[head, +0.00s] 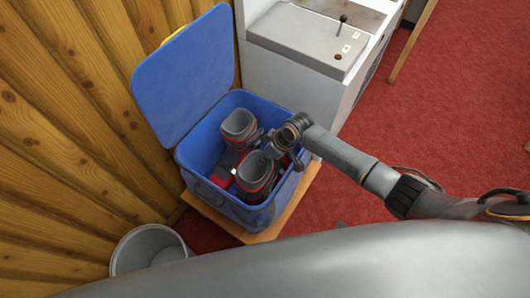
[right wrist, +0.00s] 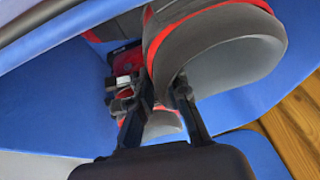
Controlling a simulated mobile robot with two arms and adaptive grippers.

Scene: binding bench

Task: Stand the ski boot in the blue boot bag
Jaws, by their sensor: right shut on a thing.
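The blue boot bag (head: 215,203) stands open, its lid (head: 185,75) tipped up at the back. Two grey ski boots with red trim are inside it. The farther boot (head: 238,125) stands with its cuff up. The nearer boot (head: 256,172) is also cuff up, inside the bag's near wall. My right gripper (head: 272,150) reaches in from the right and is shut on the nearer boot's cuff rim. In the right wrist view the boot's grey cuff (right wrist: 235,62) fills the top, with the gripper (right wrist: 178,90) at its edge. The boots' soles are hidden. My left gripper is out of view.
The bag rests on a wooden stand (head: 285,220) over red carpet. A grey bin (head: 150,246) is at the front left. A wooden wall (head: 75,130) runs along the left. A white machine with a lever (head: 310,40) stands behind the bag.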

